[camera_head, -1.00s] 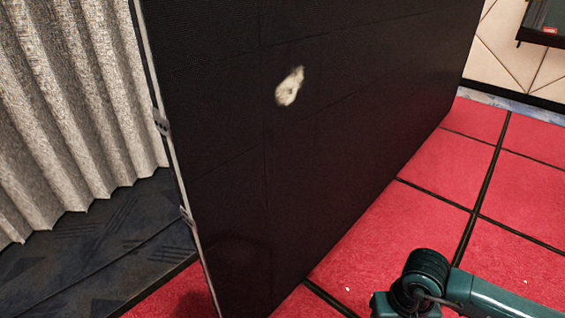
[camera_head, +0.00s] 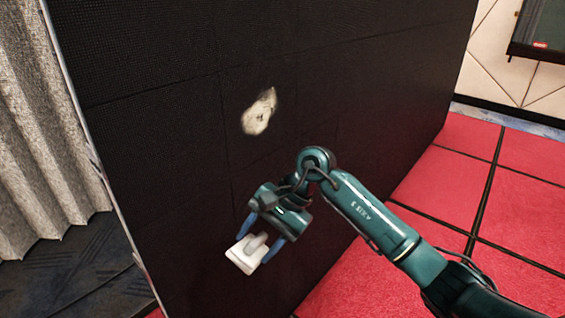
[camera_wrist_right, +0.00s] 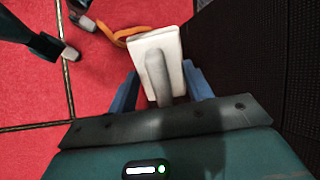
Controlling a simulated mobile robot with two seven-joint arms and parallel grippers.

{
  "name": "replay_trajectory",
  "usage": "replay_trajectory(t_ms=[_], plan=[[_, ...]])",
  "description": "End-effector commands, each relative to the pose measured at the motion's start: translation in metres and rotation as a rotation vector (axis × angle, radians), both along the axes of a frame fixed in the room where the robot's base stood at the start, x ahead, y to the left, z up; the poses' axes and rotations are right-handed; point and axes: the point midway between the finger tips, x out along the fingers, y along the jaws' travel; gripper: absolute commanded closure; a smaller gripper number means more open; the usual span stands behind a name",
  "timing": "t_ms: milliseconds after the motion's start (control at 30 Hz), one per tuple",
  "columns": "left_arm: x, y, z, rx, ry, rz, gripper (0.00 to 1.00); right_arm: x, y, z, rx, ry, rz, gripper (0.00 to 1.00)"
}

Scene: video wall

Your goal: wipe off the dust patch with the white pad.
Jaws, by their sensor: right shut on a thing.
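A pale dust patch (camera_head: 259,112) is on the black video wall (camera_head: 180,160), in its upper middle part in the head view. My right gripper (camera_head: 259,240) is below the patch, in front of the wall. Its blue fingers are shut on the grey handle of the white pad (camera_head: 240,262). In the right wrist view the white pad (camera_wrist_right: 172,48) sits between the fingers, with the black wall (camera_wrist_right: 265,60) close on the right. The pad is apart from the patch; whether it touches the wall I cannot tell. My left gripper is not in the head view.
Red floor tiles (camera_head: 440,180) lie to the right of the wall. A grey curtain (camera_head: 40,130) hangs to the left over dark carpet (camera_head: 75,270). An orange curved object (camera_wrist_right: 128,34) shows over the red floor in the right wrist view.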

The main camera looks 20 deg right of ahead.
Motion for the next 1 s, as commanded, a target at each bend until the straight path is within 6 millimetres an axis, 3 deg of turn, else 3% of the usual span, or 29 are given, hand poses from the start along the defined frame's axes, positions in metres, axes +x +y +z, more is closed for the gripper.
replay_trajectory(t_ms=[200,400,533,667,1000], plan=[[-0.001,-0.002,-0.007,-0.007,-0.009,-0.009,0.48,0.047,0.004,0.067,0.416,-0.069,-0.468,0.68],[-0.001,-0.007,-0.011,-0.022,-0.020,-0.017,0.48,0.088,-0.036,0.125,0.740,-0.284,-0.828,0.68],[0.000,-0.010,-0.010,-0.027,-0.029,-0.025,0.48,0.101,-0.065,0.141,0.832,-0.386,-0.926,0.68],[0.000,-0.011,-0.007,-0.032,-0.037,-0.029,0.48,0.107,-0.079,0.146,0.869,-0.431,-0.961,0.68],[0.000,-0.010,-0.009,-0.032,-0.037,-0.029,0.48,0.129,-0.069,0.147,0.878,-0.442,-0.967,0.68]])
